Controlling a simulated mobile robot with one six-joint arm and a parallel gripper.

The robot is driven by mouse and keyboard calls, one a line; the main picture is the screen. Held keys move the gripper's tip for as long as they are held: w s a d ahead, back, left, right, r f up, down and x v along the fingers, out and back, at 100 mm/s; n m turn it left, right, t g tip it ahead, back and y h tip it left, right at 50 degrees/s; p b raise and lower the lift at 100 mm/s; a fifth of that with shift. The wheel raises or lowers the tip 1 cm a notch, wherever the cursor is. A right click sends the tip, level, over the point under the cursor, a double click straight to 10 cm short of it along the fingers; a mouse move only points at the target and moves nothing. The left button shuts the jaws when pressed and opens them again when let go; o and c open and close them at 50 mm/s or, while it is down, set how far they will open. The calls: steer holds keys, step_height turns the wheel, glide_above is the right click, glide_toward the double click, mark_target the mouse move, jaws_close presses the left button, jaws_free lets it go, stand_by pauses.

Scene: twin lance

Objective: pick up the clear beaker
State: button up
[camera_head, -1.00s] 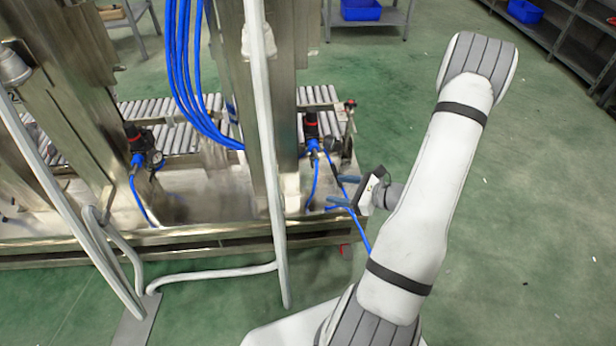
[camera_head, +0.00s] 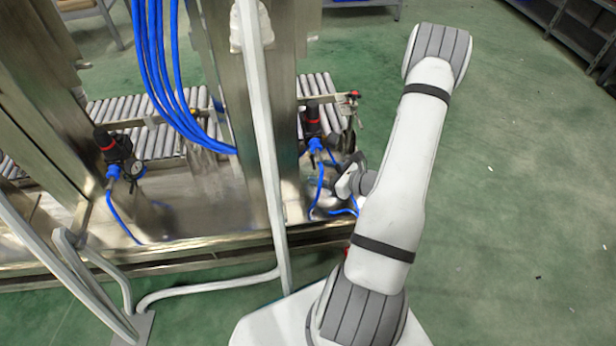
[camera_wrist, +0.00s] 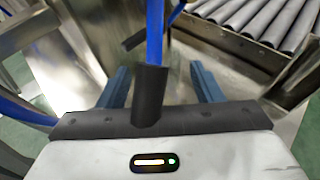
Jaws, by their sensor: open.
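I see no clear beaker in either view. My gripper (camera_wrist: 160,76) shows in the wrist view as two blue fingers spread apart, with no beaker between them. A blue hose (camera_wrist: 155,32) with a dark sleeve (camera_wrist: 150,95) stands across the space between the fingers; I cannot tell whether it touches them. In the head view my gripper (camera_head: 343,190) is small and partly hidden by my arm, beside the steel machine's right end.
The steel machine (camera_head: 180,215) has posts, blue hoses (camera_head: 175,80) and a grey roller conveyor (camera_head: 160,140) behind. Pale bent rails (camera_head: 268,150) stand in front. Shelves (camera_head: 575,40) are at the far right. The green floor (camera_head: 510,220) on the right is mostly clear.

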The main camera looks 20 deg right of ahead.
mark_target(304, 168)
steer(key=b+x, duration=0.1)
steer(key=x, duration=0.2)
steer(key=shift+a+f, duration=0.1)
steer(key=shift+f, duration=0.15)
steer(key=c, duration=0.8)
steer(key=shift+r, duration=0.1)
steer(key=shift+c, duration=0.2)
